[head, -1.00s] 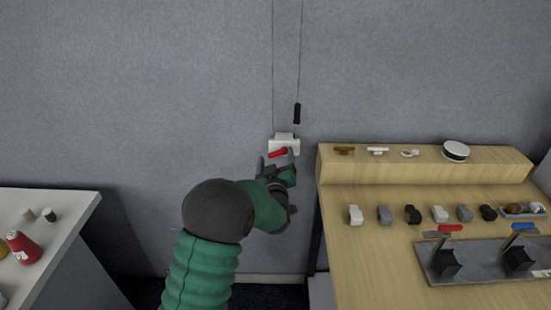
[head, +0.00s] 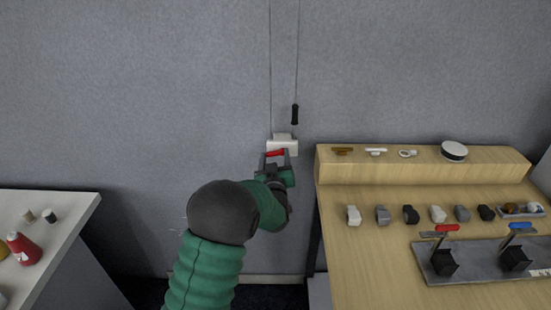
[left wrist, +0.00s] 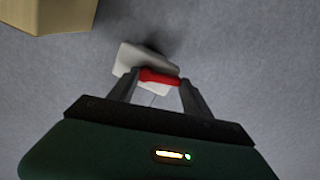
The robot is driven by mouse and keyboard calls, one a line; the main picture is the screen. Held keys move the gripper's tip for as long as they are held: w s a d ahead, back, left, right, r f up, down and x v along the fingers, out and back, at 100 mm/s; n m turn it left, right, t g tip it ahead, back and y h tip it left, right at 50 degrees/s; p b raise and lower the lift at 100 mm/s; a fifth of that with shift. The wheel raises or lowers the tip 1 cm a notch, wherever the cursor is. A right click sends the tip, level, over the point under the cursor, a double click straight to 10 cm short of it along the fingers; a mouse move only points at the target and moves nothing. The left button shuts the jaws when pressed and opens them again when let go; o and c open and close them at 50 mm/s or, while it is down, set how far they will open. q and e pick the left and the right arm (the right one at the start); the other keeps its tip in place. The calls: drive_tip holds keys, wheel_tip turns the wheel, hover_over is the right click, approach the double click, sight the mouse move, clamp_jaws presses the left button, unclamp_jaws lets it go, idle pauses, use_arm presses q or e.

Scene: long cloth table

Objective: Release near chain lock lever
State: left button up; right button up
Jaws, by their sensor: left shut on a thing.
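The chain lock is a white box (head: 283,143) on the grey wall, with cords running up from it. Its red lever (head: 276,153) shows just below the box. My left gripper (head: 276,159) is at the lever, with one finger at each end of it. In the left wrist view the red lever (left wrist: 159,77) lies between the two fingertips (left wrist: 158,82), and the white box (left wrist: 146,62) is right behind it. The gripper is shut on the lever. My right gripper is not in view.
A black cord handle (head: 295,114) hangs on the wall above the box. A wooden table (head: 370,255) with a raised back ledge stands close on the right, bearing several small parts and two clamps. A white counter (head: 75,212) is at the left.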

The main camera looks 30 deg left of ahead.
use_arm(q)
drive_tip(key=shift+m, duration=0.5)
drive_tip(key=o, duration=1.4)
drive_tip(key=shift+c, duration=0.2)
drive_tip(key=shift+s, duration=0.1)
drive_tip(key=v, duration=1.6)
drive_tip(key=shift+s, duration=0.35)
drive_tip(key=shift+d, duration=0.15)
